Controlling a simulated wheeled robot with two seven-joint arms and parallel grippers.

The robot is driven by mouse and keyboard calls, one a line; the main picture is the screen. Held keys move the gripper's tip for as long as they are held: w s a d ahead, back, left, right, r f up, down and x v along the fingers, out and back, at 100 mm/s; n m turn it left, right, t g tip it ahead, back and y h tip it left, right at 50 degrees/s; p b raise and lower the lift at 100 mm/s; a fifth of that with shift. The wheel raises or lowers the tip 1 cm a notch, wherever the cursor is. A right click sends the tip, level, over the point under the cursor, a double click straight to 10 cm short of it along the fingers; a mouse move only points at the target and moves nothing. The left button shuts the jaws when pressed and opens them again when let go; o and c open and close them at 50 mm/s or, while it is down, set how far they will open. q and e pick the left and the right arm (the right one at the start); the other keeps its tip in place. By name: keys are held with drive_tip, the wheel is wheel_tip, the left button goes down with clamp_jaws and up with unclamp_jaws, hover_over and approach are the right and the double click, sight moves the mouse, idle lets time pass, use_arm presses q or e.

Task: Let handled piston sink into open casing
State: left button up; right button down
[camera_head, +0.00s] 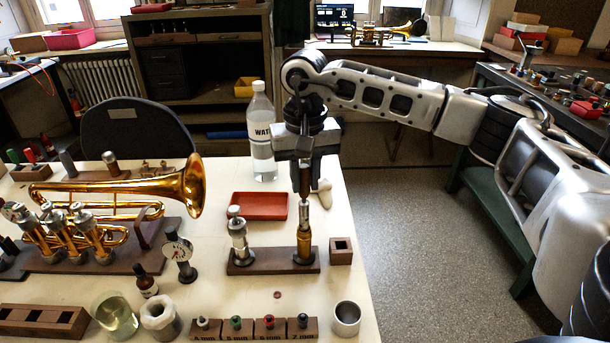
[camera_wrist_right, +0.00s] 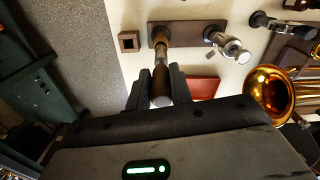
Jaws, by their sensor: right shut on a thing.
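My right gripper (camera_head: 305,160) points straight down and is shut on the dark brown wooden handle (camera_head: 304,180) of the piston. A thin silvery stem (camera_head: 304,215) runs down from the handle to the mouth of the brass casing (camera_head: 303,243). The casing stands upright at the right end of a brown wooden block. The piston body cannot be made out, so how deep it sits is unclear. In the right wrist view, the handle (camera_wrist_right: 161,82) lies between the fingers, in line with the casing (camera_wrist_right: 160,38). My left gripper is not in view.
A silver valve casing (camera_head: 238,240) stands on the left of the same block (camera_head: 272,262). A red tray (camera_head: 258,206) and a water bottle (camera_head: 262,135) are behind. A small square wooden block (camera_head: 341,251) is at right, and a trumpet (camera_head: 110,205) at left.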

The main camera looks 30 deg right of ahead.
drive_tip(key=shift+f+b, duration=0.55)
drive_tip(key=shift+f, duration=0.3)
unclamp_jaws()
